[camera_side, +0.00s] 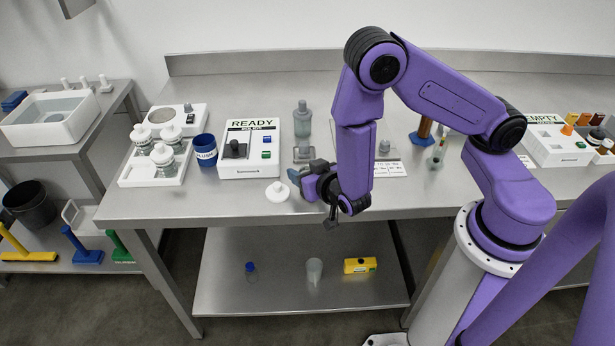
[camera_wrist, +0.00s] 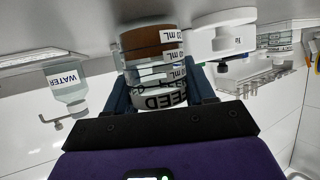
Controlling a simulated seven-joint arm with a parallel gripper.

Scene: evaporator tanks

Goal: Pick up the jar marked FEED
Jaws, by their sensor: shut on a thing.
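The jar marked FEED (camera_wrist: 152,58) is in the middle of the wrist view, with a brown band, mL marks and a FEED label. My gripper (camera_wrist: 160,88) is shut on it, one dark blue finger on each side of the jar. In the side view my gripper (camera_side: 303,180) is low over the front of the bench, pointing left. The jar is mostly hidden there by my gripper and wrist. I cannot tell whether the jar touches the bench.
A white READY station (camera_side: 250,150), a blue cup (camera_side: 205,150) and a white tray of jars (camera_side: 152,175) stand left. A white round lid (camera_side: 277,191) lies close to my gripper.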

